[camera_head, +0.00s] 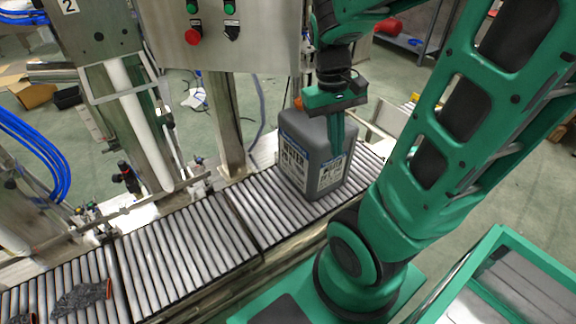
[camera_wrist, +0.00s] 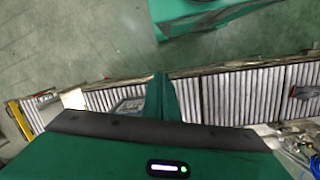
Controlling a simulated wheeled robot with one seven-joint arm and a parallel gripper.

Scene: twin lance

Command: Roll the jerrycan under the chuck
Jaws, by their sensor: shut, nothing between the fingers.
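A grey jerrycan (camera_head: 312,135) with a white printed label stands upright on the roller conveyor (camera_head: 185,240), right of centre in the head view. My gripper (camera_head: 336,152) is shut and empty, pointing down. Its fingers overlap the jerrycan's upper right side in the head view; I cannot tell whether they touch it. In the wrist view the shut fingers (camera_wrist: 162,82) stand in front of the conveyor (camera_wrist: 235,95), and a small part of the jerrycan (camera_wrist: 132,104) seems to show left of them. I cannot clearly pick out the chuck.
A steel control box (camera_head: 225,35) with red and green buttons hangs behind the conveyor on a post (camera_head: 220,120). A station marked 2 with a white column (camera_head: 138,120) stands further left. The rollers left of the jerrycan are clear; dark debris (camera_head: 82,298) lies at the far left.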

